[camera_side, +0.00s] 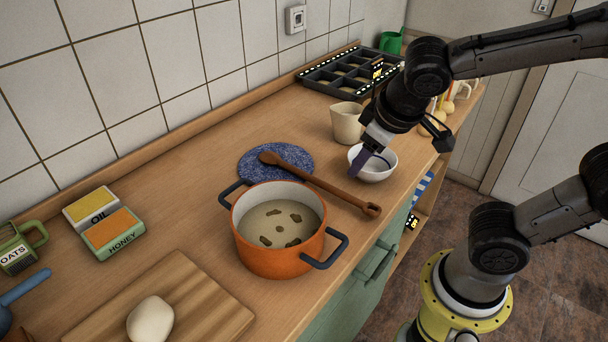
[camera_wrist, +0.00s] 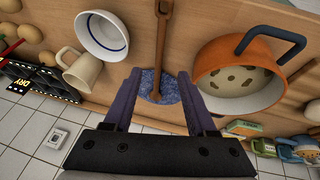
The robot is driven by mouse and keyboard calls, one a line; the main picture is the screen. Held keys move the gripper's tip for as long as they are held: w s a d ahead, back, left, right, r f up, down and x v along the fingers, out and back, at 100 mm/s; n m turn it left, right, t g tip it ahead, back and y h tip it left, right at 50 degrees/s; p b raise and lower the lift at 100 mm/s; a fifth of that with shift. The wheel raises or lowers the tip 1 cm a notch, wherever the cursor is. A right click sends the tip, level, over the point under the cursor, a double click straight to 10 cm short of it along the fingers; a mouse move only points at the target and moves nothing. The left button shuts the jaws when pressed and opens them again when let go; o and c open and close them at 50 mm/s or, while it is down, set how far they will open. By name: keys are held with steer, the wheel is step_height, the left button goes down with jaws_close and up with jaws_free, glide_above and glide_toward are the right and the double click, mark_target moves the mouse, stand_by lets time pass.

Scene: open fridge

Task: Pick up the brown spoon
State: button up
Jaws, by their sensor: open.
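The brown spoon (camera_side: 320,184) lies diagonally on the counter, one end over a round blue mat (camera_side: 262,166) and the other near the front edge. In the wrist view the spoon (camera_wrist: 163,45) runs lengthwise between the two purple fingers, with the mat (camera_wrist: 168,90) at its lower end. My gripper (camera_side: 372,160) is open and empty, above the counter by the white bowl, right of the spoon in the side view. In the wrist view the gripper (camera_wrist: 162,76) has its fingers spread either side of the spoon, without visible contact.
An orange pot (camera_side: 275,254) stands beside the spoon. A white bowl (camera_side: 373,170) and beige jug (camera_side: 347,124) are close to my gripper.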

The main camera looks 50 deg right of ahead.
glide_above(343, 193)
steer(key=s+a, duration=0.1)
steer(key=s, duration=0.1)
steer(key=f, duration=0.7)
steer(key=shift+a+f, duration=0.2)
steer(key=shift+f, duration=0.1)
steer(key=shift+s+x, duration=0.1)
steer(key=shift+x, duration=1.25)
steer(key=shift+s+x, duration=0.15)
steer(key=shift+x, duration=1.15)
steer(key=shift+f, duration=0.1)
jaws_close()
